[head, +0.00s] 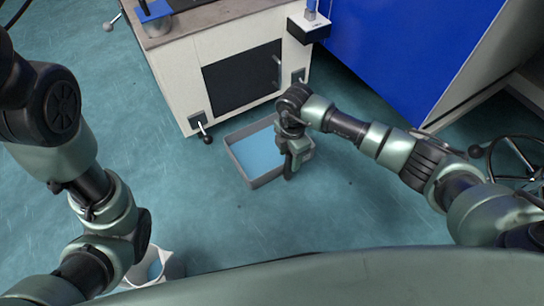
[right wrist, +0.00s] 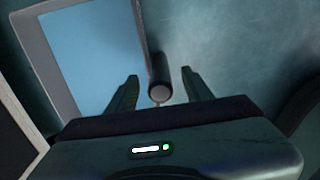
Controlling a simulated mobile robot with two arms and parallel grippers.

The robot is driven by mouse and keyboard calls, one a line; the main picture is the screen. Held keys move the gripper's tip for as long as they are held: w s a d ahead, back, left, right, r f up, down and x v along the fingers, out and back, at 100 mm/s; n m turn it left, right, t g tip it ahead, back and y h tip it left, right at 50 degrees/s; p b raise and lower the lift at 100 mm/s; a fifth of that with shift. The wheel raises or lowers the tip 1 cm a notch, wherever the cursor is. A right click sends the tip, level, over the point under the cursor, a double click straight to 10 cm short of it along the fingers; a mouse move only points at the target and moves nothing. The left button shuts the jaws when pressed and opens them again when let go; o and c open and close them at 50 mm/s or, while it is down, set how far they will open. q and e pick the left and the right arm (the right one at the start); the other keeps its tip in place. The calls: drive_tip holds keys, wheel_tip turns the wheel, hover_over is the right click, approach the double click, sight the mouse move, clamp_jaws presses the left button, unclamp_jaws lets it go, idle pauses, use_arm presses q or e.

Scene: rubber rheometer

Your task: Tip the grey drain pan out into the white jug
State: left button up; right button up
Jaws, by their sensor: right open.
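The grey drain pan (head: 236,164) sits on the floor in front of the white cabinet, with flat blue liquid inside. My right gripper (head: 291,168) is down at the pan's right side and hides part of that rim. In the right wrist view, the pan (right wrist: 52,58) is at upper left. A dark round bar (right wrist: 158,75), seemingly its handle, lies between the two spread fingers of my right gripper (right wrist: 160,90), with gaps on both sides. The white jug (head: 174,268) stands at the bottom left, partly hidden by my left arm, with blue showing inside. My left gripper is not visible.
The white cabinet (head: 170,75) with a black panel (head: 242,78) and lever handles stands just behind the pan. A large blue panel (head: 400,50) is at upper right. The teal floor between pan and jug is clear.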

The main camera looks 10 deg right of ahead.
drive_tip(key=shift+f, duration=0.85)
clamp_jaws()
drive_tip(key=shift+r, duration=0.1)
idle(0.6)
